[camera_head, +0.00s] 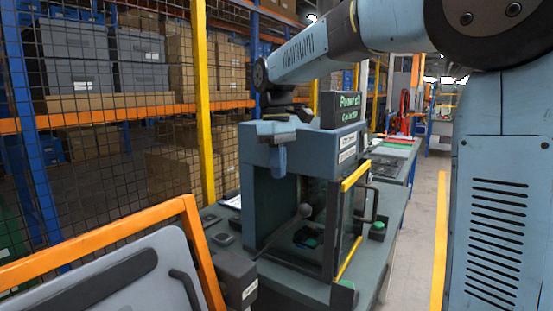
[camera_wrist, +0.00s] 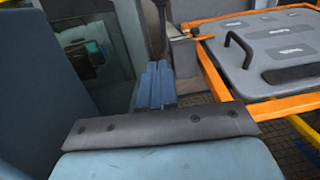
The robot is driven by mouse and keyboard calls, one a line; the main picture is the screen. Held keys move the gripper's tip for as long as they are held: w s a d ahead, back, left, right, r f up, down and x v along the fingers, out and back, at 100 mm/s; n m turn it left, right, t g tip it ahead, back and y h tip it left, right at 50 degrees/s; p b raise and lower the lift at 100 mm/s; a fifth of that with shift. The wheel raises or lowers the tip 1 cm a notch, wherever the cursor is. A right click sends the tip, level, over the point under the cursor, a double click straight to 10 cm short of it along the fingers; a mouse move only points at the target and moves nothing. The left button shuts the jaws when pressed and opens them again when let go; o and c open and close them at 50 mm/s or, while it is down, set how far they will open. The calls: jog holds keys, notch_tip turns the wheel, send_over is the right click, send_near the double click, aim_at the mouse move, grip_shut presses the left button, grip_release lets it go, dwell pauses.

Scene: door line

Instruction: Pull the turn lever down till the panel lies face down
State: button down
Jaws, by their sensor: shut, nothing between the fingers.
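The panel (camera_head: 115,275) is a grey plate in an orange frame (camera_head: 95,238) at the lower left of the head view. Its face with dark handles shows; it also fills the upper right of the wrist view (camera_wrist: 275,45). The turn lever (camera_head: 280,234) is a dark rod rising to the right from a grey box beside the frame, with a ball knob (camera_head: 303,211) at its upper end. My gripper (camera_head: 279,160) points down, above and left of the knob, apart from it. Its blue fingers (camera_wrist: 156,88) are together and empty.
A mesh fence (camera_head: 110,110) with a yellow post (camera_head: 203,100) stands at the left. The aisle floor (camera_head: 410,250) at the right is clear.

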aim_at(290, 222)
jog(key=shift+s+d+f, duration=0.35)
jog(key=shift+s+f, duration=0.2)
jog(key=shift+f, duration=0.75)
jog(key=shift+s+d+f, duration=0.4)
jog(key=shift+s+f, duration=0.1)
jog(key=shift+f, duration=0.75)
jog(key=shift+s+d+f, duration=0.35)
jog(key=shift+s+f, duration=0.2)
jog(key=shift+f, duration=0.75)
